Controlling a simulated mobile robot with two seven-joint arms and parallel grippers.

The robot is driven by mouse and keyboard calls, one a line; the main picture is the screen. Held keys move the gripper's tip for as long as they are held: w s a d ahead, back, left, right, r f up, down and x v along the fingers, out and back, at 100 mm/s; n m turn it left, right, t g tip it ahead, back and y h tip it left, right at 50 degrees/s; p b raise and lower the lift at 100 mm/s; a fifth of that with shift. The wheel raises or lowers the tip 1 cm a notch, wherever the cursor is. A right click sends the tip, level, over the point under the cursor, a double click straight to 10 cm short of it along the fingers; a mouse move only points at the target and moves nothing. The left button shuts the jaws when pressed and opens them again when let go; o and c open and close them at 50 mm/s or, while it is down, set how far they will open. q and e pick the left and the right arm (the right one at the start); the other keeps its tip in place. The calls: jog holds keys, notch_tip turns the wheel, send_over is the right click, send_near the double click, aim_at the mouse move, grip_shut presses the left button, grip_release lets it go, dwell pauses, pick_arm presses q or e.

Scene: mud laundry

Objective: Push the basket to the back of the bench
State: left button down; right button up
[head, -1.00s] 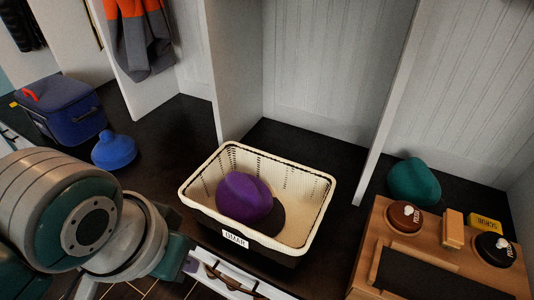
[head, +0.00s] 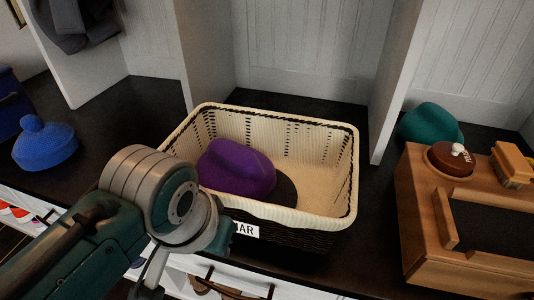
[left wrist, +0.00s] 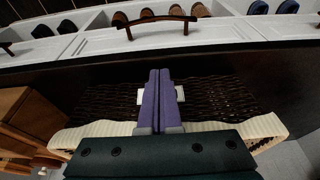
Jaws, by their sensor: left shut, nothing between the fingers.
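The basket (head: 305,215) is a cream and dark woven bin with a name label on its front. In the head view my left wrist hides the fingertips and the basket's front left corner. My right gripper is not in view.
White dividers (head: 395,85) flank the cubby. At right are a green hat (head: 428,122) and a wooden box (head: 425,245) with brushes and a tin. Drawers and shoes show below the bench.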

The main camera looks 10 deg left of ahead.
pick_arm(q)
jog(key=shift+w+f+b, duration=0.6)
jog(key=shift+w+b, duration=0.05)
jog(key=shift+w, duration=0.2)
jog(key=shift+w+f+b, duration=0.55)
jog(key=shift+w+b, duration=0.1)
jog(key=shift+w, duration=0.15)
jog(key=shift+w+f+b, duration=0.6)
jog(key=shift+w+b, duration=0.05)
jog(key=shift+w, duration=0.2)
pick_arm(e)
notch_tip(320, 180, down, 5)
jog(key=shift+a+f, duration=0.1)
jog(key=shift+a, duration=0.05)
